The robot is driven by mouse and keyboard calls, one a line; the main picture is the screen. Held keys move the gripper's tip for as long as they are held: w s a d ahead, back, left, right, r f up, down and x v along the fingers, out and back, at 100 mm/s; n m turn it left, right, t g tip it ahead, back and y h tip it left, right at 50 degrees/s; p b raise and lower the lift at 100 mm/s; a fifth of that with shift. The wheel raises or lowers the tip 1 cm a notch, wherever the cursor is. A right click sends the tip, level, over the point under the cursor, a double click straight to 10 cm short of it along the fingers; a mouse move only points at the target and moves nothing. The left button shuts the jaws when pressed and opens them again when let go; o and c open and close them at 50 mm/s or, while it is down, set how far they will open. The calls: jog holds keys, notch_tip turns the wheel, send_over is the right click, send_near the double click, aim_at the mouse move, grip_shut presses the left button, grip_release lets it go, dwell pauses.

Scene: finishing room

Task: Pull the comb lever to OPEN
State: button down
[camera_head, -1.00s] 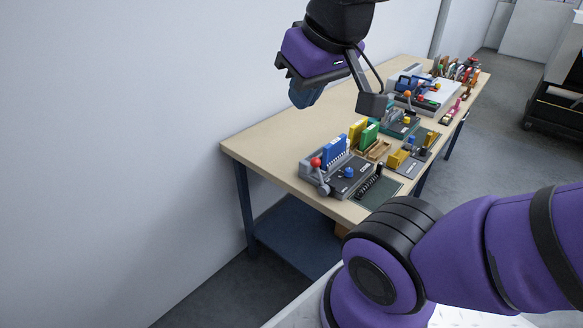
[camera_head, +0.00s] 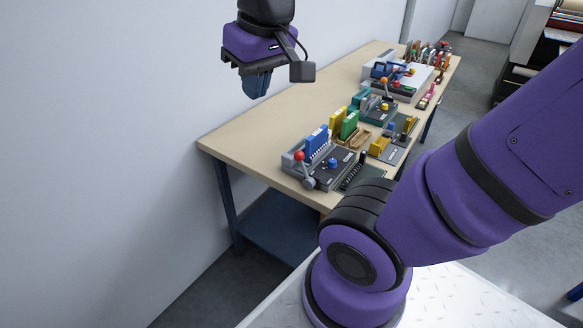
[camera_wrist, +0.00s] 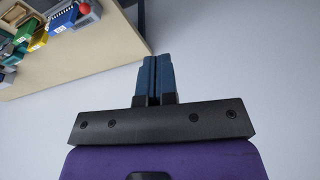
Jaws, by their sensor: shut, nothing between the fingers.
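The comb machine (camera_head: 323,170) is a dark grey unit at the near end of the bench. Its lever has a red ball knob (camera_head: 299,156) on a grey arm at the machine's left side. A blue knob (camera_head: 335,163) sits on its top. Any OPEN marking is too small to read. In the wrist view the red knob (camera_wrist: 84,8) shows at the top edge, beside the machine, which is partly cut off. My gripper (camera_head: 256,92) is shut and empty, up in the air left of the machine and apart from the lever. Its blue fingers (camera_wrist: 153,62) are together in the wrist view.
The wooden bench (camera_head: 235,137) runs away along the wall. Blue (camera_head: 315,141), yellow (camera_head: 337,122) and green (camera_head: 349,124) blocks stand beside and behind the machine. Further machines (camera_head: 402,80) and tools fill the right side. The bench's left strip is clear.

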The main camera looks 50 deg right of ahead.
jog(key=w+d+f+m+g+h, duration=0.15)
jog(key=w+f+g, duration=0.25)
jog(key=w+f, duration=0.4)
jog(key=w+d+f+g+h, duration=0.15)
jog(key=w+f+g, duration=0.35)
jog(key=f, duration=0.5)
jog(key=w+d+f+h, duration=0.2)
jog(key=f+h, duration=0.3)
jog(key=f, duration=0.2)
jog(key=w+d+f+n+g+h, duration=0.1)
jog(key=w+d+f+h, duration=0.1)
jog(key=f+h, duration=0.4)
jog(key=w+d+f+g+h, duration=0.1)
jog(key=d+f+h, duration=0.3)
jog(key=f, duration=0.6)
jog(key=shift+w+f+h, duration=0.15)
jog(key=shift+w+h, duration=0.55)
jog(key=shift+w, duration=0.05)
jog(key=shift+d+n, duration=0.1)
jog(key=shift+n, duration=0.15)
